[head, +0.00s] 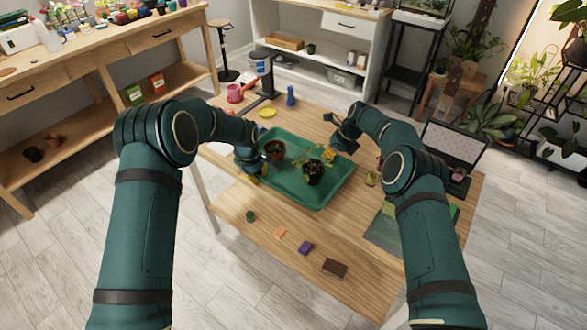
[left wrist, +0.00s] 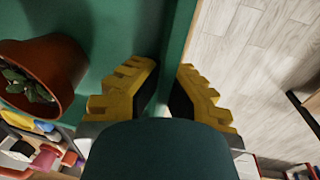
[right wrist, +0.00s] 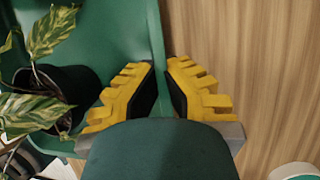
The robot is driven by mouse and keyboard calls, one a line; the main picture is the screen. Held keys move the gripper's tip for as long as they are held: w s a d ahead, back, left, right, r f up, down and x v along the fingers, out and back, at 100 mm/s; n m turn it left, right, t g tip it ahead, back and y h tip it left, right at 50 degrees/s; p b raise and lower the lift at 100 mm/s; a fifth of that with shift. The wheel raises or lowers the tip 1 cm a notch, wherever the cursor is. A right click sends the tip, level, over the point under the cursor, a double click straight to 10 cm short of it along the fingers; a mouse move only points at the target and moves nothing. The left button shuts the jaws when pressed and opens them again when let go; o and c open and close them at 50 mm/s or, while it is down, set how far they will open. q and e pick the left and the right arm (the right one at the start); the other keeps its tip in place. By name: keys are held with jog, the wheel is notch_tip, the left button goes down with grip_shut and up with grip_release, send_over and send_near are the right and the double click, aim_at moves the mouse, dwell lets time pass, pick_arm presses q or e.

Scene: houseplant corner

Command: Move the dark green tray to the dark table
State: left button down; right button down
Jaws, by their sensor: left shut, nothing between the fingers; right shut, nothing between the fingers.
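The dark green tray (head: 322,197) lies on the light wooden table (head: 330,230). It holds a terracotta pot (head: 275,150) and a dark pot with a leafy plant (head: 314,173). My left gripper (head: 254,178) is at the tray's left edge, shut with nothing held. In the left wrist view its yellow fingertips (left wrist: 168,80) are at the tray wall (left wrist: 178,40), near the terracotta pot (left wrist: 50,75). My right gripper (head: 329,155) is at the tray's far right edge, shut and empty. Its fingertips (right wrist: 160,75) show beside the tray wall (right wrist: 150,30). I cannot clearly pick out a dark table.
A laptop (head: 456,150) and a dark green mat (head: 390,230) are to the right. An orange block (head: 280,232), purple block (head: 306,248) and brown box (head: 335,267) lie in front. A black stand (head: 407,65) is behind. The pale floor (head: 60,270) is open at left.

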pick_arm(q)
jog(key=shift+r, duration=0.1)
pick_arm(e)
jog(key=shift+r, duration=0.15)
